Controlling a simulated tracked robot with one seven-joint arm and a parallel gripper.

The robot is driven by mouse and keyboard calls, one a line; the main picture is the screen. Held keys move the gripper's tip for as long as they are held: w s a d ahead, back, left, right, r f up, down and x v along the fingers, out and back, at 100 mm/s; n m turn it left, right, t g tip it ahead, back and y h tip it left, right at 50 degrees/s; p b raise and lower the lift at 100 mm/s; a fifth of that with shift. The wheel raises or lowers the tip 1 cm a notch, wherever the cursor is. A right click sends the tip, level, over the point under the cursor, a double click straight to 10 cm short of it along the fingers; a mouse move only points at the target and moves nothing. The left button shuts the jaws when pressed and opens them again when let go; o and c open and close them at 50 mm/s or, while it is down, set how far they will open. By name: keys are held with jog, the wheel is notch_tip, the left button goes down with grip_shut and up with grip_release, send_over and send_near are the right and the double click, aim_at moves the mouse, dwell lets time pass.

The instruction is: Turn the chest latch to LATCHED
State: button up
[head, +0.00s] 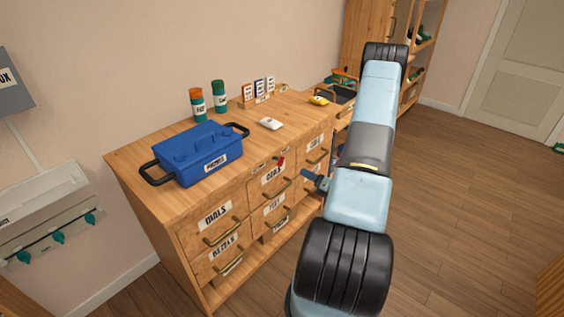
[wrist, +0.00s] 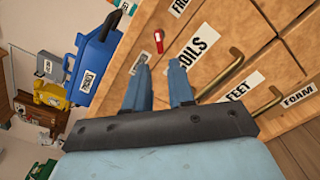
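The chest latch (head: 281,161) is a small red lever on the upper front of the wooden drawer chest (head: 190,232), just above the drawer labelled COILS. In the wrist view the red latch (wrist: 158,40) shows on a small white plate, just beyond the fingertips. My gripper (head: 316,181) is in front of the chest, to the right of and below the latch in the head view. In the wrist view its two blue fingers (wrist: 160,68) are apart with nothing between them, and they do not touch the latch.
A blue toolbox (head: 198,155), a white handset-like object (head: 271,124) and a yellow object (head: 319,100) sit on the chest top. Two canisters (head: 208,102) stand at the back. Brass drawer handles (wrist: 222,77) stick out near my fingers. Open floor lies to the right.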

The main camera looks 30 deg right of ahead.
aim_at(282, 162)
jog(key=x, duration=1.3)
jog(key=shift+w+a, duration=0.1)
jog(key=shift+w, duration=0.15)
jog(key=shift+c, duration=0.3)
grip_shut()
